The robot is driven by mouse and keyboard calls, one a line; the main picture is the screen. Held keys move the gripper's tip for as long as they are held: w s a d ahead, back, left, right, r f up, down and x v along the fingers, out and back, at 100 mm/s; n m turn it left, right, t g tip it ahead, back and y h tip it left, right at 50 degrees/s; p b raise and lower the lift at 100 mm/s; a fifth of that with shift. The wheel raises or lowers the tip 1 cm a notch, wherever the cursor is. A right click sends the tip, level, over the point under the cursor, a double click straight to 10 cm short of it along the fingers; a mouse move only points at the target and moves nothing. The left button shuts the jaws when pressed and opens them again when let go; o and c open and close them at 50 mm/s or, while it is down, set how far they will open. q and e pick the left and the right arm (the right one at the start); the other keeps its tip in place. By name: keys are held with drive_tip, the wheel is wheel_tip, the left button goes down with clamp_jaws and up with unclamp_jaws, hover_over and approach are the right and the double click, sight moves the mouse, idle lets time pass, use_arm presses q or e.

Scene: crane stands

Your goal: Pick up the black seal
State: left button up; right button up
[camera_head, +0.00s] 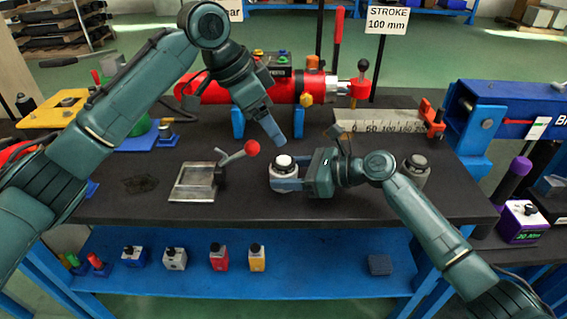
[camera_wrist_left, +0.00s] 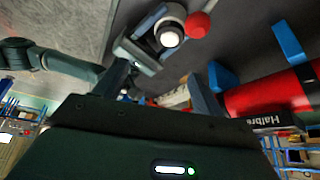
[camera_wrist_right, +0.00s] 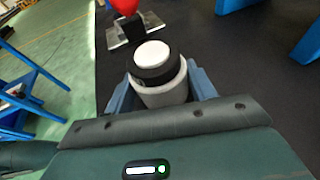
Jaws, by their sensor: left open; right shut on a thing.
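A black ring that looks like the black seal (camera_wrist_right: 155,72) sits around the white top of a pale cylinder (camera_wrist_right: 165,95) in the right wrist view. In the head view the cylinder (camera_head: 284,172) stands upright at the middle of the dark bench, its white top and dark ring showing. My right gripper (camera_head: 290,184) is shut on the cylinder's body, one finger on each side, below the ring. My left gripper (camera_head: 272,132) is open and empty, pointing down, above and behind the cylinder. Its fingers are spread in the left wrist view (camera_wrist_left: 165,88), with the cylinder's white top beyond them.
A red hydraulic cylinder (camera_head: 220,92) on blue supports lies behind. A grey round part (camera_head: 415,166) stands behind my right forearm. A blue lower shelf (camera_head: 320,270) holds several small blocks. The bench front is clear.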

use_arm(q)
drive_tip(key=a+r, duration=0.1)
hover_over(282, 159)
drive_tip(key=s+a, duration=0.1)
drive_tip(key=a, duration=0.1)
drive_tip(key=shift+y, duration=0.3)
wheel_tip(282, 159, down, 6)
drive_tip(key=shift+s+d+r, duration=0.1)
drive_tip(key=shift+s+d, duration=0.05)
drive_tip(key=x, duration=0.5)
drive_tip(key=shift+a, duration=0.3)
drive_tip(key=c, duration=1.1)
